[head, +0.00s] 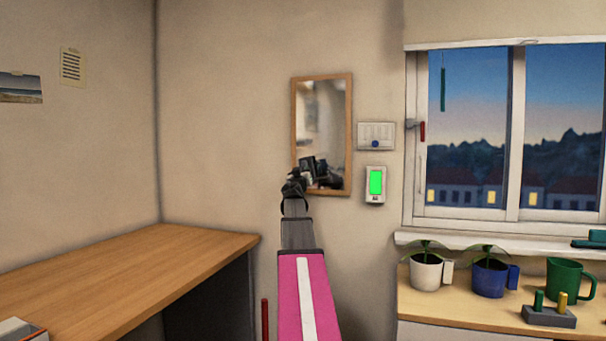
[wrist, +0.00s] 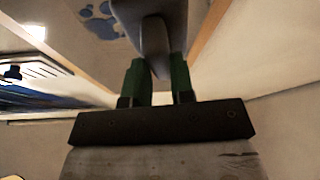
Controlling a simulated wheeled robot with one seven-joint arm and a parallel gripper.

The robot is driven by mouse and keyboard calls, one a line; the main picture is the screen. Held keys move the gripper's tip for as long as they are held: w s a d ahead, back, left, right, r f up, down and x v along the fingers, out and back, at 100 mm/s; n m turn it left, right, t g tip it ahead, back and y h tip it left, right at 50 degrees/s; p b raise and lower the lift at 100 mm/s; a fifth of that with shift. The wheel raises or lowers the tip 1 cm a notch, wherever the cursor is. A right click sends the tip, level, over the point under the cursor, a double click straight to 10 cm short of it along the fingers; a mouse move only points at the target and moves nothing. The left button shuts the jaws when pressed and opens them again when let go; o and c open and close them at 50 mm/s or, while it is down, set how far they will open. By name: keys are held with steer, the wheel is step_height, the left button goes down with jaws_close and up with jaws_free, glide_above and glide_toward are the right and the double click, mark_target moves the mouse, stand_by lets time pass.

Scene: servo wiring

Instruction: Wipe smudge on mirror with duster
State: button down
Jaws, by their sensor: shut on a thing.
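The mirror (head: 323,125) hangs on the wall in a wooden frame. In the wrist view its glass (wrist: 90,50) lies between two wooden strips. A blue blotchy smudge (wrist: 103,20) shows on it at the top, left of the held thing. My gripper (head: 294,186) is at the mirror's lower left corner in the head view. In the wrist view its green fingers (wrist: 158,72) are shut on a grey, rounded piece, which I take for the duster (wrist: 153,38). The duster's far end is out of view. I cannot tell whether it touches the glass.
A switch plate (head: 376,136) and a white device with a green screen (head: 376,184) are on the wall right of the mirror. A wooden desk (head: 130,275) stands at left. At right, potted plants and a green mug (head: 566,281) stand on a counter below the window.

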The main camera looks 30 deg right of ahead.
mark_target(313, 172)
steer(key=shift+w+d, duration=0.5)
steer(key=shift+d, duration=0.05)
stand_by(0.4)
steer(key=shift+s+d, duration=0.6)
steer(key=shift+s, duration=0.2)
steer(key=shift+s+d, duration=0.6)
steer(key=shift+s, duration=0.2)
steer(key=s+d, duration=0.2)
steer(key=s, duration=0.1)
steer(key=shift+d, duration=0.4)
